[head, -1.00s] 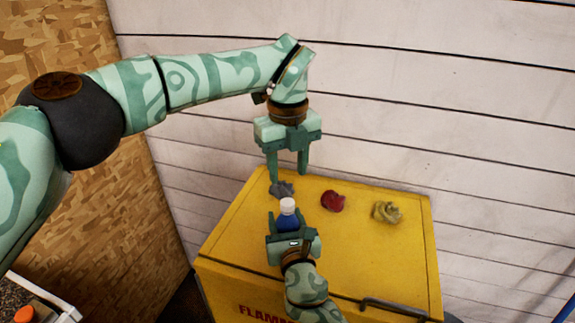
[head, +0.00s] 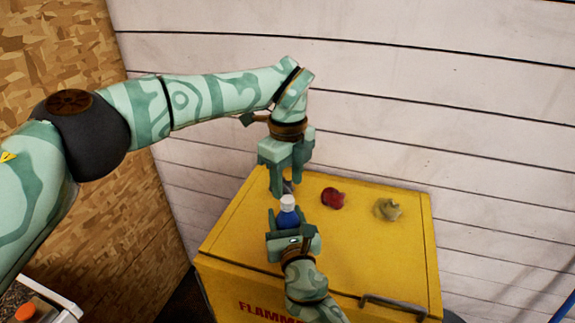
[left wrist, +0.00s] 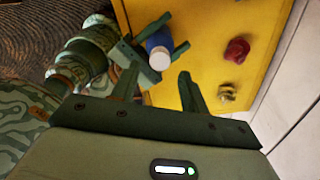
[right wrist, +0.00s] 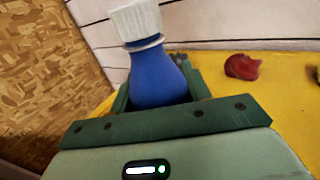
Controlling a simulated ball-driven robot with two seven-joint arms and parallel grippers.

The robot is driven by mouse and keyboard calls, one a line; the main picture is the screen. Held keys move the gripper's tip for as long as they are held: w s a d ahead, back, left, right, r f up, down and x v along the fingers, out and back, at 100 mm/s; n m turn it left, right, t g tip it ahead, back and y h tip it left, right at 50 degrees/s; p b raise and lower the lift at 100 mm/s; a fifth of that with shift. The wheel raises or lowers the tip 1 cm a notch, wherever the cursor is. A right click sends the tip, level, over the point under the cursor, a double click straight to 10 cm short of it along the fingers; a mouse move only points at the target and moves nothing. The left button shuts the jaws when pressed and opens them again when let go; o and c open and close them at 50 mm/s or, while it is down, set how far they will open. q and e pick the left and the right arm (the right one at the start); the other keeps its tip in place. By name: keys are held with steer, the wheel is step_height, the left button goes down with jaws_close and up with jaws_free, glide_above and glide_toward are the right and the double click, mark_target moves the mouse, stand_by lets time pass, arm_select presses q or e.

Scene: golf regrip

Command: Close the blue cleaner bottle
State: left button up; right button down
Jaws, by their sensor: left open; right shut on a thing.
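The blue cleaner bottle (head: 288,219) stands upright with a white ribbed cap (head: 287,201) on its neck. My right gripper (head: 287,222) is shut on the bottle's blue body above the yellow cabinet; in the right wrist view the bottle (right wrist: 158,78) sits between its fingers. A narrow pale ring (right wrist: 146,42) shows just below the cap (right wrist: 135,18) there. My left gripper (head: 287,194) points down, open and empty, just above and behind the cap. In the left wrist view the cap (left wrist: 160,59) lies between the open fingers, apart from them.
The yellow cabinet (head: 375,250) has a handle (head: 393,306) at its front. A crumpled red cloth (head: 332,198) and a crumpled olive cloth (head: 387,209) lie on its top, right of the bottle. A white wall stands behind.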

mark_target(287, 199)
arm_select(q)
steer(key=shift+f, duration=2.1)
jaws_close()
steer(key=m, duration=1)
steer(key=shift+m, duration=0.4)
steer(key=m, duration=1)
steer(key=shift+m, duration=0.3)
steer(key=shift+o, duration=0.7)
jaws_free()
